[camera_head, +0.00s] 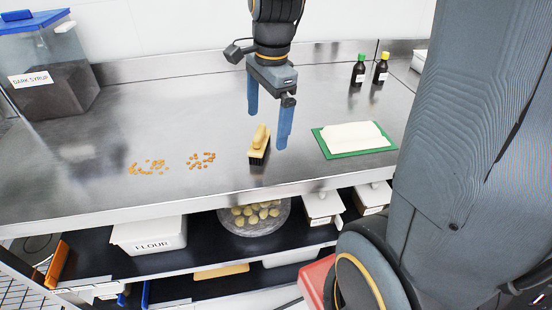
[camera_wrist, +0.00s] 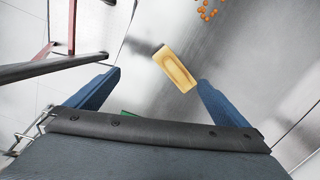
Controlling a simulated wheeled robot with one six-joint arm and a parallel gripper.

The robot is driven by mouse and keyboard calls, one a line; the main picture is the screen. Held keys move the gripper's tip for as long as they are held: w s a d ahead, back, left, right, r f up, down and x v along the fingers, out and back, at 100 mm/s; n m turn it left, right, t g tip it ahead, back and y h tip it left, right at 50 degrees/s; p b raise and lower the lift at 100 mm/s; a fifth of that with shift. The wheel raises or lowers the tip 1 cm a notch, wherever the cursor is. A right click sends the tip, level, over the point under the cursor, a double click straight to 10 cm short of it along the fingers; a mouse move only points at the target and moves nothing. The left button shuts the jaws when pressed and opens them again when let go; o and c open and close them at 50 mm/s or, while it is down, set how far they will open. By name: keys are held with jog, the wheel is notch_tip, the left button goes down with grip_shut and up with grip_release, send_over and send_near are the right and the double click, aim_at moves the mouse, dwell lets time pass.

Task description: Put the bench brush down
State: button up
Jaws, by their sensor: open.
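The bench brush (camera_head: 259,145) has a pale wooden handle and dark bristles. It rests on the steel bench top (camera_head: 200,120), bristles down. My gripper (camera_head: 267,129) is open, with its blue fingers pointing down just above and behind the brush; nothing is held. In the wrist view the brush (camera_wrist: 176,69) shows from above, beyond and between the two blue fingertips (camera_wrist: 158,78), nearer the right one, apart from them as far as I can tell.
Orange crumbs (camera_head: 201,160) lie left of the brush. A green board with a white block (camera_head: 350,136) lies to the right. Two dark bottles (camera_head: 358,70) stand at the back right. A dark syrup bin (camera_head: 45,70) stands at the back left. Shelves below hold a flour bin (camera_head: 148,233).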

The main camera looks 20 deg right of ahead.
jog(key=s+f+n, duration=0.2)
jog(key=n, duration=0.3)
jog(key=s+f+n, duration=0.2)
jog(key=s+n, duration=0.1)
jog(key=n, duration=0.2)
jog(key=s+f+n, duration=0.3)
jog(key=n, duration=0.2)
jog(key=shift+a+h, duration=0.3)
jog(key=shift+a, duration=0.05)
jog(key=shift+s+a+f+n, duration=0.1)
jog(key=shift+s+f+n, duration=0.25)
jog(key=shift+n, duration=0.45)
